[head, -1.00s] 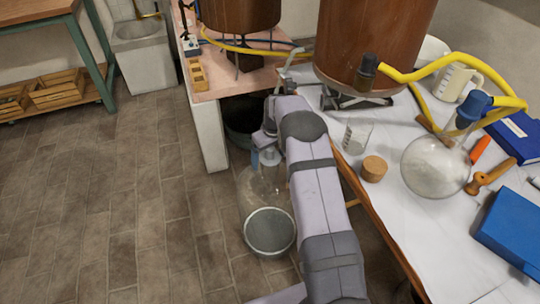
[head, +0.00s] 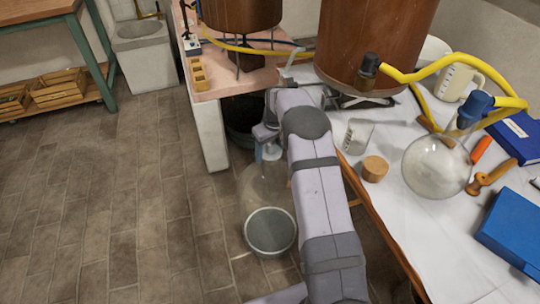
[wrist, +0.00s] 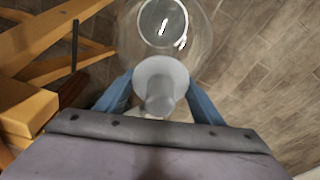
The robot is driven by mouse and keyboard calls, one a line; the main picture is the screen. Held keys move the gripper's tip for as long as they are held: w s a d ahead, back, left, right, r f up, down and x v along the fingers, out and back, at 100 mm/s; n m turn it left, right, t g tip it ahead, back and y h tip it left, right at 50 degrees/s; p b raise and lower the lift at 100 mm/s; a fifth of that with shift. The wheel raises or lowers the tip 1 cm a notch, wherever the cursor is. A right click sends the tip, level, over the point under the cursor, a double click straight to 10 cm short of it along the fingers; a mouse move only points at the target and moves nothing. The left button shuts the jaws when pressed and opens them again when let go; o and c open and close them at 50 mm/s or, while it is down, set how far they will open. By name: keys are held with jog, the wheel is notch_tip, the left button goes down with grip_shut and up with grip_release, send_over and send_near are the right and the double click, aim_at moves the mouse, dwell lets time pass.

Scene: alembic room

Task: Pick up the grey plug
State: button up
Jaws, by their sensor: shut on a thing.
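The grey plug (wrist: 160,80) shows in the wrist view as a pale disc with a narrower stem, between my two blue fingers. My gripper (wrist: 158,100) is shut on it. In the head view my gripper (head: 268,152) hangs past the table's left edge, and the plug is mostly hidden by the fingers and arm. A clear glass vessel (head: 265,185) with a round grey end (head: 270,231) is directly below the gripper. In the wrist view the glass (wrist: 195,45) lies just beyond the plug. I cannot tell whether plug and glass touch.
On the white table to the right are a small beaker (head: 356,136), a cork (head: 374,169), a round flask (head: 436,168) and a blue box (head: 512,228). A large brown vessel (head: 370,45) stands behind. A dark bucket (head: 242,118) is near the arm. The floor at left is clear.

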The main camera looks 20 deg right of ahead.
notch_tip(320, 180, up, 7)
jog(key=shift+r, duration=0.2)
dwell(0.8)
jog(key=s+d+r+n+p, duration=0.2)
jog(key=s+d+r+p, duration=0.2)
jog(key=s+r+p, duration=0.3)
jog(key=s+d+r+n+y+p, duration=0.1)
jog(key=s+d+r+n+p, duration=0.3)
jog(key=r, duration=0.4)
jog(key=s+d+r+n+p, duration=0.1)
jog(key=s+d+r+p, duration=0.4)
jog(key=s+r+p, duration=0.25)
jog(key=shift+w+d+r+m+h+p, duration=0.25)
jog(key=shift+d+r+m+p, duration=0.35)
jog(key=shift+d+m+p, duration=1.05)
jog(key=shift+w+d+r+m+h+p, duration=0.1)
jog(key=shift+d+r+m+h+p, duration=0.35)
jog(key=shift+m+p, duration=2.05)
jog(key=shift+w+d+r+m+h+p, duration=0.15)
jog(key=shift+d+r+m+p, duration=0.9)
jog(key=shift+p, duration=1.8)
jog(key=shift+d+f+m, duration=0.3)
jog(key=shift+f, duration=0.15)
jog(key=shift+f+b, duration=1.8)
jog(key=shift+f, duration=0.6)
jog(key=shift+f, duration=0.2)
